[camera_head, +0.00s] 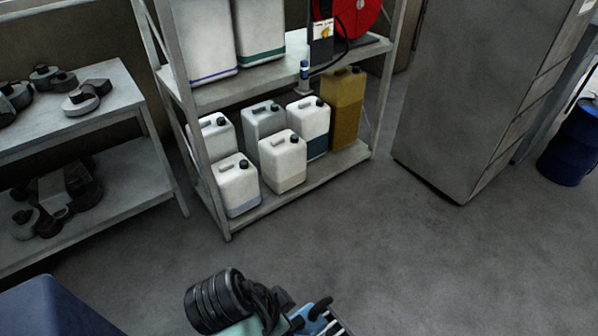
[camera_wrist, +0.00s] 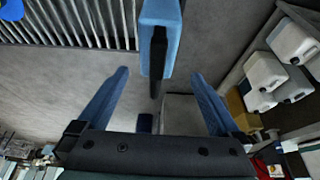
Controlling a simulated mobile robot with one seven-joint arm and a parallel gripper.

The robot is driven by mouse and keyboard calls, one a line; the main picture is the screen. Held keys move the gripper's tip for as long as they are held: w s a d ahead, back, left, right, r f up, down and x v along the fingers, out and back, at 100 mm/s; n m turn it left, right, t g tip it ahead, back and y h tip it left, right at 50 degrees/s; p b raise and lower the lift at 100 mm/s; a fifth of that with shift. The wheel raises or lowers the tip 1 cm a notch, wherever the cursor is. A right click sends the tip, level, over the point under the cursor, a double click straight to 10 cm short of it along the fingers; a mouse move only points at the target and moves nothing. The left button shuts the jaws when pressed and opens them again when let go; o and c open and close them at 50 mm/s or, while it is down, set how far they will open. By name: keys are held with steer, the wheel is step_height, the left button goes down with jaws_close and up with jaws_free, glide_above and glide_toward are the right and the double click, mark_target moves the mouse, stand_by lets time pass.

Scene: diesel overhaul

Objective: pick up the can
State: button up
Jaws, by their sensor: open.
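A light blue can (camera_wrist: 172,45) with a black handle-like strip shows at the top middle of the wrist view. My gripper (camera_wrist: 160,74) is open, its two blue fingers to the left and right of the can's near end, with gaps on both sides. Nothing is clamped. In the head view, what looks like the same blue can (camera_head: 312,322) shows at the bottom edge, with a dark curved part above it. It is partly cut off and partly hidden by my dark wrist, so contact cannot be told there.
A slatted grate (camera_wrist: 75,22) lies beside the can. A metal shelf rack (camera_head: 320,174) holds several white jugs and a yellow one. A grey workbench (camera_head: 110,87) with dark parts stands left, a tall grey cabinet (camera_head: 465,95) and blue drum (camera_head: 570,145) right. The floor between is clear.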

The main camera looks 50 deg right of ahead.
mark_target(309, 321)
steer(key=shift+x, duration=1.05)
steer(key=shift+s+d+f, duration=0.15)
steer(key=shift+s+f, duration=0.05)
steer(key=shift+f, duration=0.15)
steer(key=p+x, duration=0.1)
steer(key=x, duration=0.3)
steer(key=shift+s+d+f, duration=0.1)
steer(key=shift+s+f, duration=0.05)
steer(key=shift+c, duration=0.2)
jaws_close()
